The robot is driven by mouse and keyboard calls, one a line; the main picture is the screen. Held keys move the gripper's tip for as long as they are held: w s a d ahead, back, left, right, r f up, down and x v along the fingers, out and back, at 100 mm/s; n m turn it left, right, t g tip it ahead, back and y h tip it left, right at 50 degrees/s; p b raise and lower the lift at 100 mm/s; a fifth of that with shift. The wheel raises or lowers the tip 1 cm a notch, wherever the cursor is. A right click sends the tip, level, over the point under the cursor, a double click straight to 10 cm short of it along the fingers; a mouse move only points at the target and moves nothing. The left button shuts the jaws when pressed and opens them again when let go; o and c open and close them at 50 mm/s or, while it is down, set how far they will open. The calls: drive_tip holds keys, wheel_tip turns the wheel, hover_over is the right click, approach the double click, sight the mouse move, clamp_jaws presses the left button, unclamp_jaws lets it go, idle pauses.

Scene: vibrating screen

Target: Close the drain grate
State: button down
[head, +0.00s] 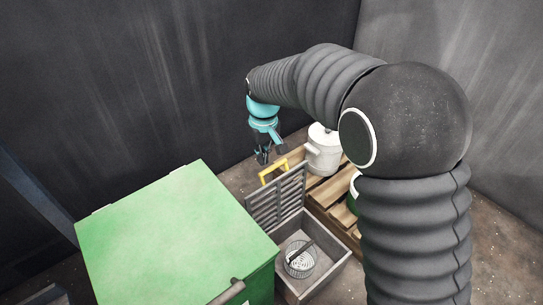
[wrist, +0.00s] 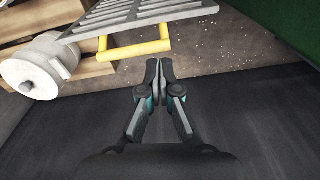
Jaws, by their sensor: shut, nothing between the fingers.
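The drain grate (head: 276,198) is a grey slatted panel standing raised on the far side of an open grey box (head: 335,268). A yellow handle (head: 273,171) sits at its top edge. In the wrist view the grate (wrist: 140,14) is at the top, with its yellow handle (wrist: 135,51) just beyond my fingertips. My gripper (head: 263,160) is shut and empty, behind and slightly above the handle in the head view. In the wrist view my gripper (wrist: 159,65) is close to the handle but appears apart from it.
A green bin (head: 165,235) stands left of the box. A wire basket (head: 300,262) lies inside the box. A white pot (head: 323,150) stands on a wooden pallet (head: 335,195) at the right. Dark walls stand close behind my gripper.

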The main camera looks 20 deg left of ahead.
drive_tip(key=w+a+r+n, duration=0.1)
drive_tip(key=w+a+r, duration=0.3)
wheel_tip(320, 180, down, 11)
drive_tip(key=b, duration=0.2)
drive_tip(key=shift+s+d+r+n+y, duration=0.1)
drive_tip(key=shift+s+d+r, duration=0.15)
drive_tip(key=shift+d, duration=0.25)
drive_tip(key=shift+s+d+r+n+y, duration=0.1)
drive_tip(key=shift+d+r, duration=0.15)
drive_tip(key=shift+d, duration=0.3)
drive_tip(key=shift+s+d+r+n+y, duration=0.1)
drive_tip(key=shift+s+d+r, duration=0.15)
drive_tip(key=shift+d, duration=0.25)
